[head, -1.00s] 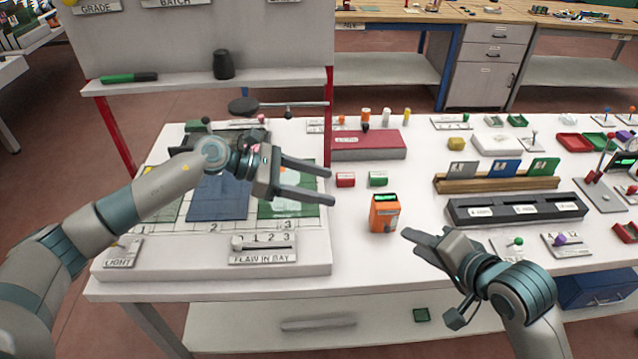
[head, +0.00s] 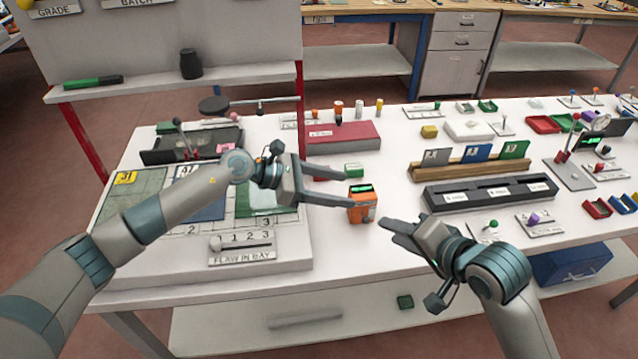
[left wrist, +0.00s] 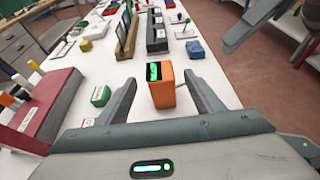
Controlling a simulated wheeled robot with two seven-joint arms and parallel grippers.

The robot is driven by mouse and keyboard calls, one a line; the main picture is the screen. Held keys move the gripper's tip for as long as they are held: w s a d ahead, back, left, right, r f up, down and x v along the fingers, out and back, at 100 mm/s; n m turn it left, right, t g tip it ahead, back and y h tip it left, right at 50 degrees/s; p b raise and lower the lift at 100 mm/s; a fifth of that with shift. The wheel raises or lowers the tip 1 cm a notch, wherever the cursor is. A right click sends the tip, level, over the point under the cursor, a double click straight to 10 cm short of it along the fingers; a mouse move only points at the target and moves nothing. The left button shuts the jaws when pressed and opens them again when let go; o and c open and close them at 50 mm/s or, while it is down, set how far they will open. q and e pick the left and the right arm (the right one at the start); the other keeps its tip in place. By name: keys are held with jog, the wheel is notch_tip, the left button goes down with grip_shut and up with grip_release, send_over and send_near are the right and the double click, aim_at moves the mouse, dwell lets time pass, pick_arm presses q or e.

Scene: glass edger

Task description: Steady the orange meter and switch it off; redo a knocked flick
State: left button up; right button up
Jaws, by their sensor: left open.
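The orange meter (head: 361,208) stands upright near the front edge of the white bench, its green display lit; it also shows in the left wrist view (left wrist: 162,94). Its switch is too small to make out. My left gripper (head: 348,188) is open, pointing right at the meter; in the left wrist view the meter appears between its fingertips, with small gaps on both sides. My right gripper (head: 388,228) is just right of and nearer than the meter, apart from it; its fingers overlap, so its opening cannot be told.
A green block (head: 354,170) lies behind my left fingers, with a red case (head: 343,136) further back. The flaw-in-bay slider plate (head: 242,250) is at front left. A dark slotted tray (head: 490,193) and wooden card rack (head: 470,170) stand to the right.

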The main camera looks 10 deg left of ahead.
aim_at(360, 192)
pick_arm(q)
jog(key=shift+x, duration=3.5)
jog(key=shift+c, duration=0.2)
